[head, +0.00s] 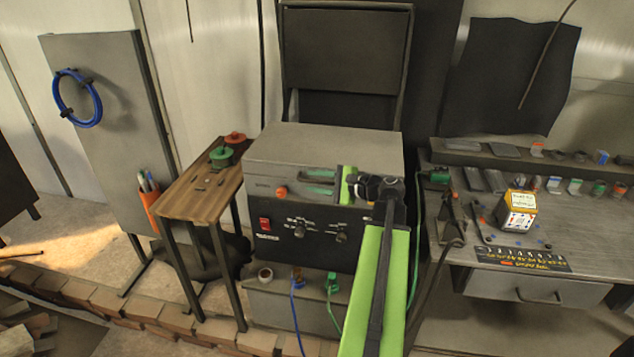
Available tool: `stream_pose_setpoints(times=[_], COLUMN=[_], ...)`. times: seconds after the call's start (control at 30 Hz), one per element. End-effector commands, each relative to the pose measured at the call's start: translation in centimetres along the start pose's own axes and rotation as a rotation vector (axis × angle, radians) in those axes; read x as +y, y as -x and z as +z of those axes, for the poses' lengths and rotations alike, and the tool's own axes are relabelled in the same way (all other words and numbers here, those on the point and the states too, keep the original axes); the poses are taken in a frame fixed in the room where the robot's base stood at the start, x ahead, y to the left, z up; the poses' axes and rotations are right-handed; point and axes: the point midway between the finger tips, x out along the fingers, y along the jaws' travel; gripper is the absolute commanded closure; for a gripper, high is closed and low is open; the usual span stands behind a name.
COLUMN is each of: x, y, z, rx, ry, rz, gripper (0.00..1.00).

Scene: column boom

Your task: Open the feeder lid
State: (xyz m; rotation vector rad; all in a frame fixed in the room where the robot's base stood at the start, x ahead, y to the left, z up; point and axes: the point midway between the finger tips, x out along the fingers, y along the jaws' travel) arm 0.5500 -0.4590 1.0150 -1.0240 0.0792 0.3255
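The feeder is a grey and black box in the middle of the head view. Its flat grey lid (322,145) lies level on top and looks shut. The front face (290,222) carries an orange knob (281,191), a red switch (264,223) and dark dials. My green and black arm comes up from the bottom, and its dark joint stands in front of the box's right side, below the lid's front edge. A short green part of my arm shows just left of that joint. I cannot make out my gripper's fingers.
A narrow wooden stand (200,190) with green and red spools is left of the feeder. A workbench (540,240) with small parts and a box (517,211) is at the right. Blue (297,315) and green cables hang below the feeder. A dark upright panel stands behind it.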

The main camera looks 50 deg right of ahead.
Motion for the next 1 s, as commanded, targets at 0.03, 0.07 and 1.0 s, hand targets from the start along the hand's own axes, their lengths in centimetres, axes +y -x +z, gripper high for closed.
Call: stream_pose_setpoints(times=[0.03, 0.07, 1.0], x=[0.00, 0.00, -0.03], y=[0.01, 0.02, 0.03], z=[0.00, 0.00, -0.02], rx=[0.000, 0.000, 0.000], ry=[0.000, 0.000, 0.000], rz=[0.000, 0.000, -0.001], gripper=[0.73, 0.77, 1.00])
